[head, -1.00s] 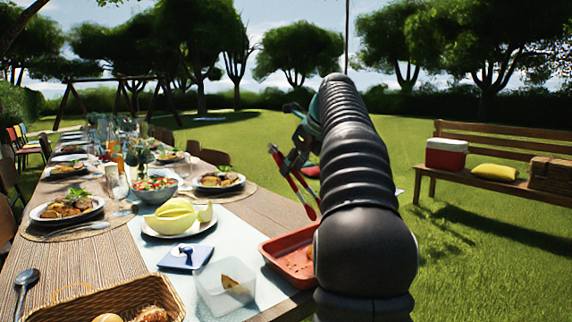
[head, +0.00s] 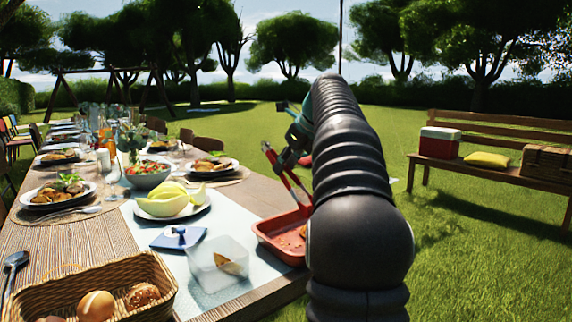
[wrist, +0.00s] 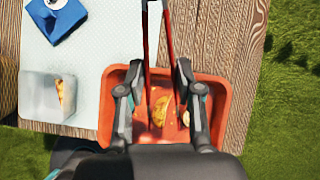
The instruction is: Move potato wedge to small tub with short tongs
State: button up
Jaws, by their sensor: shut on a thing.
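My gripper (head: 290,150) is shut on the red short tongs (head: 279,172) above the orange-red tray (head: 268,238). In the wrist view my gripper (wrist: 158,72) has the tongs (wrist: 170,42) between its fingers, their two arms apart. Potato wedges (wrist: 183,99) lie in the tray (wrist: 222,125), close to the tongs' lower ends. I cannot tell whether the tongs touch a wedge. The clear small tub (head: 208,273) stands left of the tray with one wedge (head: 229,265) inside; the tub also shows in the wrist view (wrist: 40,100).
A blue napkin (head: 178,238) and a plate of melon (head: 167,201) lie behind the tub. A bread basket (head: 140,272) is at the front left. The tray sits near the table's right edge, with grass beyond. A bench (head: 480,172) stands far right.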

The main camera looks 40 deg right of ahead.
jog(key=shift+f+b, duration=1.9)
jog(key=shift+f, duration=0.65)
grip_shut()
notch_tip(320, 180, up, 12)
jog(key=p, duration=0.7)
